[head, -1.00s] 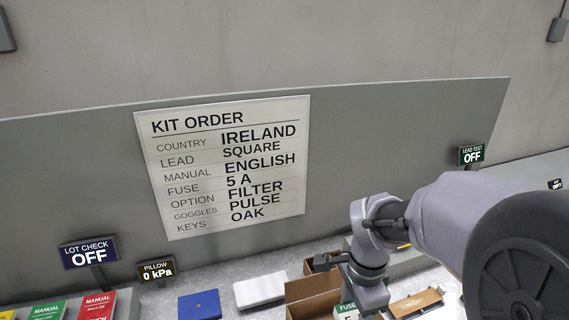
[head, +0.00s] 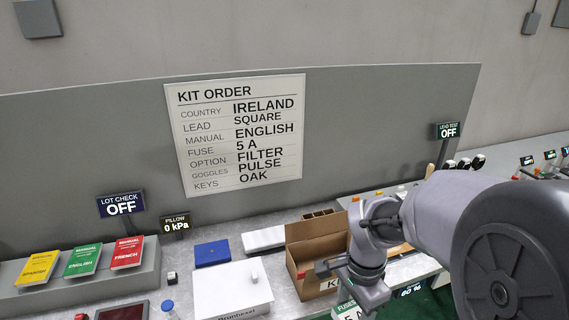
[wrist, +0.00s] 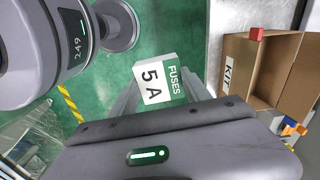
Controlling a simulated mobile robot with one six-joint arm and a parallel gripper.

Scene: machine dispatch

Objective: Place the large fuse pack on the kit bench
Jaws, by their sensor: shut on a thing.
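The fuse pack (wrist: 158,82), a white and green box marked FUSES 5 A, is between the fingers of my gripper (wrist: 150,95) in the wrist view. My gripper is shut on it. In the head view the pack (head: 347,309) shows at the bottom edge, partly cut off, below my gripper (head: 362,292). The kit bench (head: 283,288) is a grey speckled top. In the wrist view green floor lies behind the pack, and the bench edge (wrist: 215,45) is to its right. The pack looks held off the bench, near its front edge.
An open KIT carton (head: 318,284) stands on the bench just left of my gripper. A white Brunnhexel box (head: 225,290), a blue box (head: 212,253) and manuals (head: 82,261) are further left. A strip of bench between white box and carton is clear.

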